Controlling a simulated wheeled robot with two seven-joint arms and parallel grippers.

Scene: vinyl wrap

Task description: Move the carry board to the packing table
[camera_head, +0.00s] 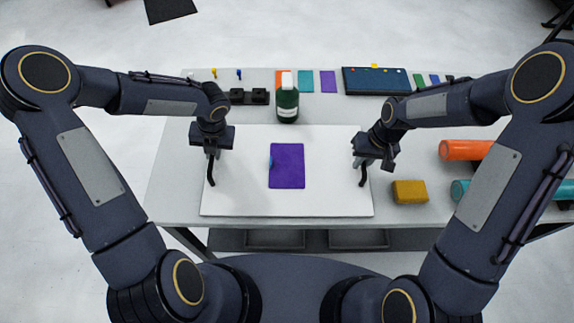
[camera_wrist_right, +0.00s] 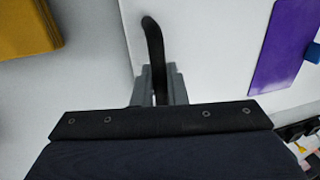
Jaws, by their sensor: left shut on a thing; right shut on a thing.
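The carry board (camera_head: 240,200) is a flat white board on the near part of the table, with a black handle at its left and right sides. A purple sheet (camera_head: 287,165) lies on its middle, with a small blue piece at the sheet's left edge. My left gripper (camera_head: 211,158) is shut on the left handle (camera_head: 211,176). My right gripper (camera_head: 366,162) is shut on the right handle (camera_head: 363,178). In the right wrist view the black handle (camera_wrist_right: 153,45) rises between the right gripper's fingers (camera_wrist_right: 160,85). I cannot tell whether the board touches the table.
A green bottle (camera_head: 288,104) with a white cap stands just behind the board. A yellow block (camera_head: 409,192) sits close to its right edge. Orange (camera_head: 462,150) and teal (camera_head: 461,190) rolls lie further right. A dark blue panel (camera_head: 374,81) and colour swatches lie along the back of the table (camera_head: 175,160).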

